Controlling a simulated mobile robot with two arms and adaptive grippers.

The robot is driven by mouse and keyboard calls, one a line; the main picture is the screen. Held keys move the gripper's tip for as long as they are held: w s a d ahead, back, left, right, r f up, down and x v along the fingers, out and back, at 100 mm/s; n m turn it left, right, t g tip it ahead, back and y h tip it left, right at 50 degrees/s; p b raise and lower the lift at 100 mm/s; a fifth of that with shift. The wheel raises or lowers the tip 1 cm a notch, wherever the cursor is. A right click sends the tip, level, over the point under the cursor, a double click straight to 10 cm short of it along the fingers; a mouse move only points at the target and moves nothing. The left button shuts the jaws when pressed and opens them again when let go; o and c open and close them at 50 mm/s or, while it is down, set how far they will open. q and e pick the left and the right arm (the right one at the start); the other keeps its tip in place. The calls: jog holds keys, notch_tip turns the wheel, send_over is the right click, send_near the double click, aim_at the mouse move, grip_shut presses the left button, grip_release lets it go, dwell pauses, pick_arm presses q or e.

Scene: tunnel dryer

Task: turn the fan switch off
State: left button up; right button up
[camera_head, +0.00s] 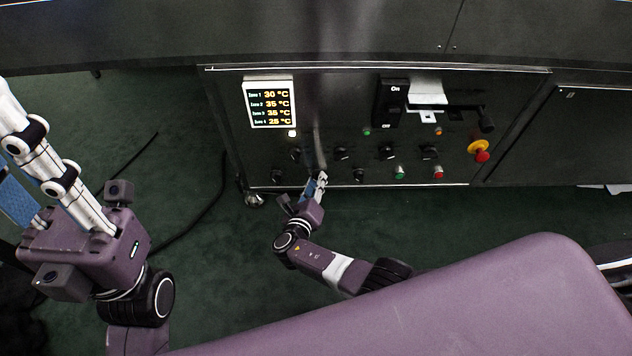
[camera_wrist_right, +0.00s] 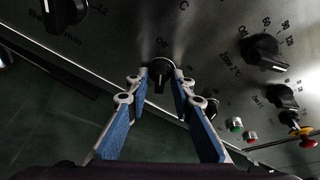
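A black rotary knob (camera_wrist_right: 161,72) on the metal control panel (camera_wrist_right: 215,85) shows in the right wrist view, with a partly hidden label above it. I cannot read whether it is the fan switch. My right gripper (camera_wrist_right: 162,84) is open, its blue-padded fingers at either side of this knob; contact is not clear. In the head view my right gripper (camera_head: 320,180) is at the panel's lower row of controls and hides the knob there. My left gripper (camera_head: 15,150) is at the far left, away from the panel, with its fingers apart and empty; the tips are cut off.
The panel also has a temperature display (camera_head: 270,102), a large On/Off lever switch (camera_head: 391,103), a red and yellow emergency stop (camera_head: 480,150), a green button (camera_head: 399,172), a red button (camera_head: 438,172) and several black knobs. A cable (camera_head: 205,215) lies there.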

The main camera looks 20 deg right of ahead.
jog(key=shift+o, duration=0.3)
jog(key=v, duration=1.2)
jog(key=shift+w, duration=0.1)
